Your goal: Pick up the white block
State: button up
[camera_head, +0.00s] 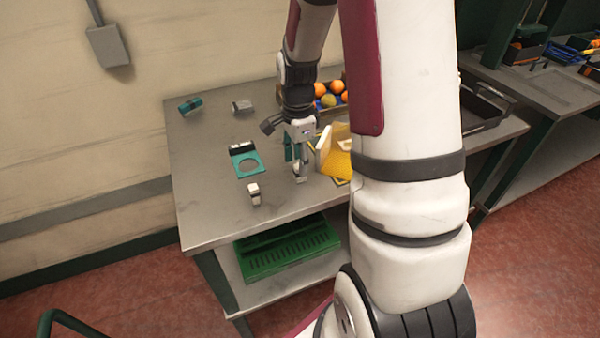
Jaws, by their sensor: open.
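My gripper (301,158) points down over the front middle of the grey metal table (205,215). It is open. A small whitish piece (299,174) is low at its fingertips; I cannot tell whether they touch it. A small white block-like piece with a dark part (254,192) stands on the table to the left of my gripper, apart from it. Which of these is the white block is too small to tell. My arm hides part of the table's right side.
A teal plate with a round hole (245,161) lies left of my gripper. A yellow piece (338,163) and an upright white panel (324,143) stand to the right. A crate of oranges (343,83) is behind. A green crate (285,252) sits on the lower shelf.

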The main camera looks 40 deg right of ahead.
aim_at(298, 179)
jog(key=shift+s+d+f+p, duration=0.1)
jog(key=shift+f+p, duration=0.05)
jog(key=shift+f, duration=1)
jog(key=shift+s+d+f+p, duration=0.1)
jog(key=shift+f+p, duration=0.05)
jog(key=shift+f, duration=0.95)
grip_shut()
